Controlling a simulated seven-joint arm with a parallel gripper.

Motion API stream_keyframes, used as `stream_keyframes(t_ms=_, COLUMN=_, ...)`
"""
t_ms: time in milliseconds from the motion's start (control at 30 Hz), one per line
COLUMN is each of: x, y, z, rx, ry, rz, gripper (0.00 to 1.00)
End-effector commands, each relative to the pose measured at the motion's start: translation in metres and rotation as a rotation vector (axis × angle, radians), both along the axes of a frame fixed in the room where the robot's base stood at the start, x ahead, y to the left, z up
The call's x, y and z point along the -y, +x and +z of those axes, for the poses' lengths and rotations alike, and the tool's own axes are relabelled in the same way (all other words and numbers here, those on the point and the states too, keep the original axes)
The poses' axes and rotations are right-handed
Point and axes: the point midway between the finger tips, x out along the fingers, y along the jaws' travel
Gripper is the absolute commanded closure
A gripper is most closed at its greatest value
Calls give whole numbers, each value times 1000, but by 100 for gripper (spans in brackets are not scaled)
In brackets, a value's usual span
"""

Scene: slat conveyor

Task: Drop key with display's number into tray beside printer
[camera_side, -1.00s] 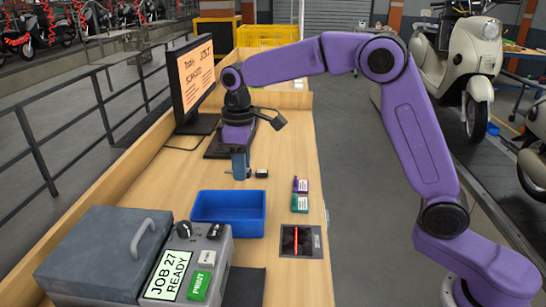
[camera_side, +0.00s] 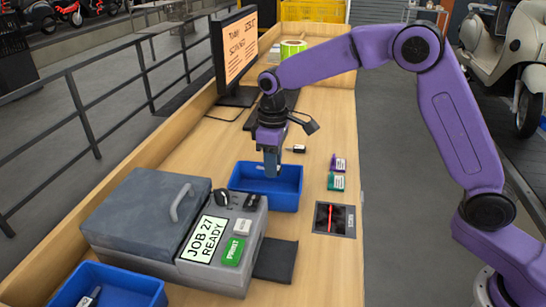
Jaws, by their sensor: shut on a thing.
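My gripper (camera_side: 271,172) points down over the blue tray (camera_side: 264,200) just behind the printer (camera_side: 205,235), its fingertips at or below rim height. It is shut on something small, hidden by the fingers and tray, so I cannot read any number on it. The printer's display (camera_side: 205,239) reads "JOB 27 READY". A dark key with a white label (camera_side: 299,149) lies on the bench behind the tray.
A second blue tray (camera_side: 150,290) at the bottom left holds a small item (camera_side: 90,297). A scanner pad (camera_side: 335,218) with a red line lies right of the printer. A monitor (camera_side: 236,55) and a green roll (camera_side: 293,48) stand at the back.

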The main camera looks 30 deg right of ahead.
Motion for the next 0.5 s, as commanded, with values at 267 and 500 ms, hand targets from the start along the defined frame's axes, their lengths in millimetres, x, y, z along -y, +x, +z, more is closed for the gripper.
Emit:
stream_keyframes(t_ms=267, x=0, y=0, z=0, rx=0, ry=0, rz=0, gripper=43)
stream_keyframes(t_ms=500, x=0, y=0, z=0, rx=0, ry=0, rz=1, gripper=40)
